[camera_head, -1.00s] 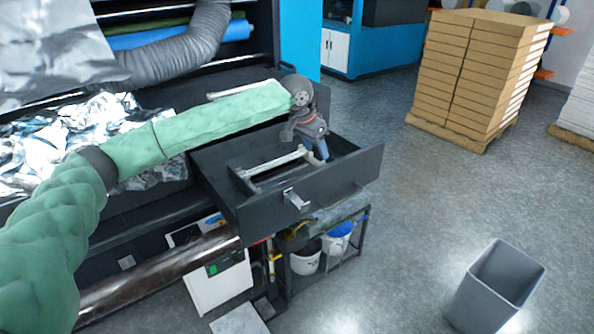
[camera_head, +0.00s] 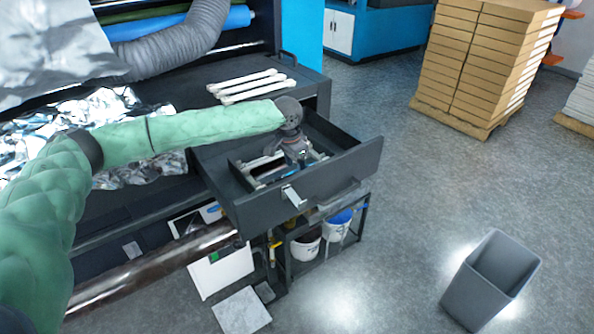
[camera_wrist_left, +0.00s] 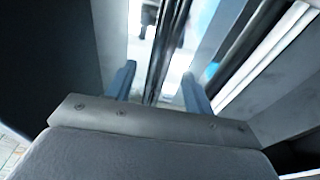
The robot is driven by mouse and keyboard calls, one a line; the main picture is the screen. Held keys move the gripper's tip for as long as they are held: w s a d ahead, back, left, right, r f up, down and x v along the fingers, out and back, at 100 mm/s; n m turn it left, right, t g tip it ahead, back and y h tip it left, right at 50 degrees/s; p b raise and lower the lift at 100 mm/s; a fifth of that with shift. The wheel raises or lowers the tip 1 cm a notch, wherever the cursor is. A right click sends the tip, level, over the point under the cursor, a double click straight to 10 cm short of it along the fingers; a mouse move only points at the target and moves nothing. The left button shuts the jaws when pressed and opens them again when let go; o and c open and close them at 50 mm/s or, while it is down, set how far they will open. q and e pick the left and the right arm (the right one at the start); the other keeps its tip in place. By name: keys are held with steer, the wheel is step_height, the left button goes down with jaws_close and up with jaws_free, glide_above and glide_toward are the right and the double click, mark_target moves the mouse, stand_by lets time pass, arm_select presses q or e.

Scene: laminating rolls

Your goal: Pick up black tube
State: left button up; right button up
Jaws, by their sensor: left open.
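My left gripper (camera_head: 300,155) reaches down into the open dark drawer (camera_head: 315,190) in the head view. In the left wrist view its two blue fingers (camera_wrist_left: 158,73) are apart. A long dark bar (camera_wrist_left: 166,45), which looks like the black tube, runs between them; I cannot tell whether either finger touches it. Another dark strip (camera_wrist_left: 245,50) lies to the right, beside a pale bar (camera_wrist_left: 275,52). In the head view the gripper and pale bars in the drawer hide most of its contents, and I cannot pick out the tube clearly. My right gripper is not in view.
Several white bars (camera_head: 250,87) lie on the dark worktop behind the drawer. Crumpled foil (camera_head: 120,110) lies to the left. A grey bin (camera_head: 490,280) stands on the floor at right, and stacked boxes (camera_head: 480,60) stand on a pallet. The floor between is clear.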

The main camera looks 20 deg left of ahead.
arm_select(q)
steer(key=shift+f+p, duration=0.4)
steer(key=shift+f, duration=0.4)
steer(key=shift+w+d+f, duration=0.1)
steer(key=shift+w+f, duration=0.05)
steer(key=shift+f, duration=0.25)
steer(key=c, duration=1.1)
steer(key=shift+r, duration=0.1)
